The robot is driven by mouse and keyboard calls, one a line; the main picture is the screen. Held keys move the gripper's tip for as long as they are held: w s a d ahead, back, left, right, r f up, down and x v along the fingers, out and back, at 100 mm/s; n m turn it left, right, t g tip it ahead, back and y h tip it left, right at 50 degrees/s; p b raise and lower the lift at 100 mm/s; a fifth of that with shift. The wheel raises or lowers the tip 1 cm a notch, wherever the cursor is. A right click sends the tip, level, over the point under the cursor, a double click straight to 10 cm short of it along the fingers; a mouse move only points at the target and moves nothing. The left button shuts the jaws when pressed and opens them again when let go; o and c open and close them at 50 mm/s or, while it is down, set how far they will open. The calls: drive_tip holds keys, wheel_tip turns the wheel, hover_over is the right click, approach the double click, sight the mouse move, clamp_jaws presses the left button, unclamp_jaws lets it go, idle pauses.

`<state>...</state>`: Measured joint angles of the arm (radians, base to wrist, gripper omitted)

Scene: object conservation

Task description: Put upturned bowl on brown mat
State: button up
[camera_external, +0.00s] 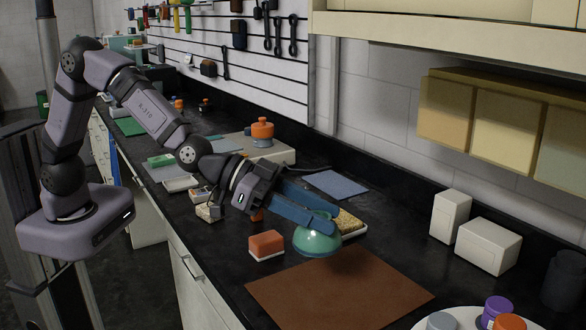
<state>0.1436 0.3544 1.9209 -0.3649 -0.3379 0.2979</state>
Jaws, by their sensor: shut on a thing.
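The upturned bowl (316,240) is a shiny green dome in the external view, with its rounded side up. My gripper (318,224) reaches it from the upper left, and its blue fingers are shut on the bowl's upper part. The fingers hide part of the bowl's top. The brown mat (338,290) lies flat on the black counter just in front of the bowl. The bowl is at the mat's far edge in the picture; I cannot tell whether it touches the counter or hangs just above it.
An orange and white block (266,246) stands left of the bowl. A sponge-topped item (350,223) lies close behind it. White boxes (487,246) stand at right. A white plate (462,318) with several lidded pots is at lower right. The mat's surface is clear.

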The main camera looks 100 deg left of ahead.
drive_tip(key=shift+s+a+f, duration=0.55)
drive_tip(key=shift+a+f, duration=0.2)
drive_tip(key=shift+a, duration=0.15)
drive_tip(key=shift+c, duration=0.2)
drive_tip(key=shift+f, duration=0.1)
drive_tip(key=shift+f+p, duration=0.7)
drive_tip(key=shift+f, duration=4.15)
drive_tip(key=shift+f, duration=0.1)
drive_tip(key=shift+f+b, duration=0.25)
drive_tip(key=shift+b, duration=0.05)
drive_tip(key=o, duration=1.2)
drive_tip(key=shift+o, duration=0.2)
drive_tip(key=shift+r, duration=0.1)
